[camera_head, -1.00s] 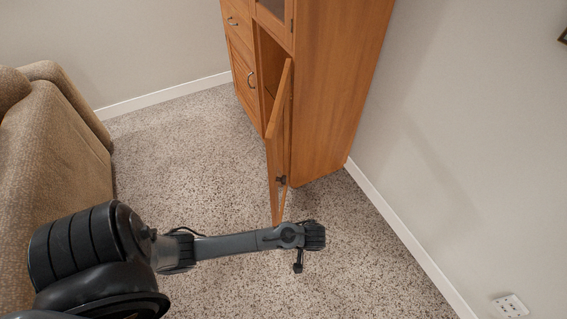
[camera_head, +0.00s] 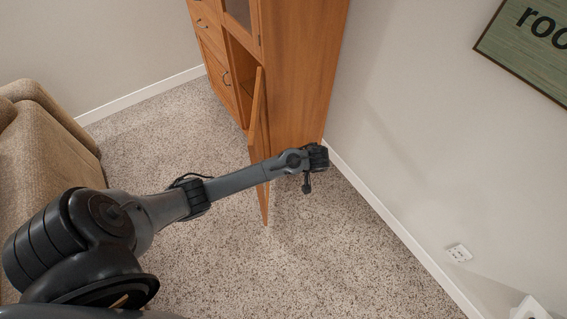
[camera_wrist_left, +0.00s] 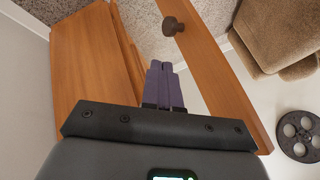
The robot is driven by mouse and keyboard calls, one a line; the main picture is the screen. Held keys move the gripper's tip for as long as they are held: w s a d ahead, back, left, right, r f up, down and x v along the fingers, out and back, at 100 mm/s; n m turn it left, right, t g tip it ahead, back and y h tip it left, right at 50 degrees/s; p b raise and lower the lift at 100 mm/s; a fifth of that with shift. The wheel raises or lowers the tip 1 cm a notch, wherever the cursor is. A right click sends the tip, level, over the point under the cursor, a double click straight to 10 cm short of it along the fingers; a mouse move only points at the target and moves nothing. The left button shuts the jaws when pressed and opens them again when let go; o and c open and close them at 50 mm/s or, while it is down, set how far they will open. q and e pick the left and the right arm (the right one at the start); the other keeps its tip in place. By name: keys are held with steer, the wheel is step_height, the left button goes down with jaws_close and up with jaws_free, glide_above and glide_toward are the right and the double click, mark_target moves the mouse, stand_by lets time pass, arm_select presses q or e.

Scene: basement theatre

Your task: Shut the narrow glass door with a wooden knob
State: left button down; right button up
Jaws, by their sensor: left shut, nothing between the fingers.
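The narrow glass door (camera_head: 257,120) of the wooden cabinet stands open, seen nearly edge-on in the head view. In the left wrist view its wooden frame (camera_wrist_left: 215,75) runs diagonally, with a dark round knob (camera_wrist_left: 172,26) near the top. My left arm crosses in front of the door and hides part of it. My left gripper (camera_head: 307,187) is just right of the door, on the knob's side. Its fingers (camera_wrist_left: 163,88) are shut and empty, pointing toward the knob but apart from it. Whether they touch the frame I cannot tell. My right gripper is not in view.
The tall cabinet (camera_head: 305,65) stands near the right wall. A beige sofa (camera_head: 45,150) is at left. A green sign (camera_head: 535,40) hangs on the right wall, with a socket (camera_head: 459,253) below. A film reel (camera_wrist_left: 298,135) shows in the wrist view. Speckled carpet is clear around the door.

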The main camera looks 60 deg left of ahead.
arm_select(q)
steer(key=shift+s+a+f+p, duration=0.35)
steer(key=shift+s+a+f, duration=0.4)
steer(key=shift+a+f, duration=0.3)
steer(key=shift+s+a+f+p, duration=0.35)
steer(key=shift+s+a+f, duration=0.35)
steer(key=shift+a+f, duration=0.4)
steer(key=shift+s+a+f+p, duration=0.35)
steer(key=shift+s+a+f, duration=0.45)
steer(key=shift+a, duration=0.4)
